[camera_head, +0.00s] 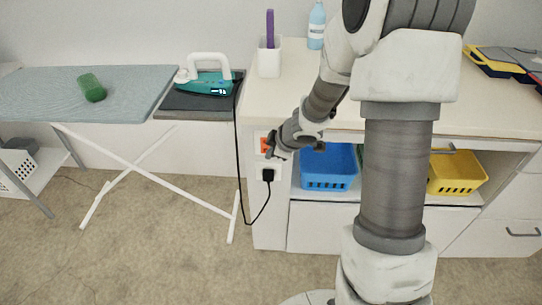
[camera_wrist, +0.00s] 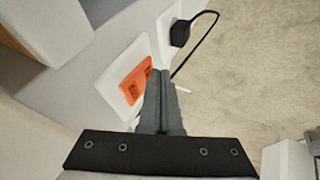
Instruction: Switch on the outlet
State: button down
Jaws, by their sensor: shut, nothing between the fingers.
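The outlet switch is an orange rocker in a white plate on the cabinet's side panel. The orange rocker (camera_head: 264,145) is partly behind my gripper in the head view, and it shows clearly in the wrist view (camera_wrist: 134,80). My gripper (camera_head: 271,152) is shut and empty. In the wrist view its closed fingertips (camera_wrist: 161,73) are right beside the orange rocker's edge; I cannot tell if they touch it. Below the switch, a white socket (camera_head: 268,174) holds a black plug (camera_wrist: 180,33) with a black cord.
The black cord (camera_head: 240,150) runs up to a teal iron (camera_head: 210,84) on the ironing board (camera_head: 130,88) at left. A blue basket (camera_head: 328,167) and a yellow basket (camera_head: 457,174) sit in the cabinet shelf. A white cup (camera_head: 269,60) stands on the countertop (camera_head: 300,95).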

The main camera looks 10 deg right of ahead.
jog(key=shift+w+f+b, duration=0.1)
jog(key=shift+f+b, duration=0.05)
jog(key=shift+b, duration=0.2)
jog(key=shift+w+b, duration=0.15)
jog(key=shift+b, duration=0.45)
jog(key=shift+r, duration=0.2)
jog(key=shift+r+p, duration=0.7)
jog(key=shift+p, duration=0.2)
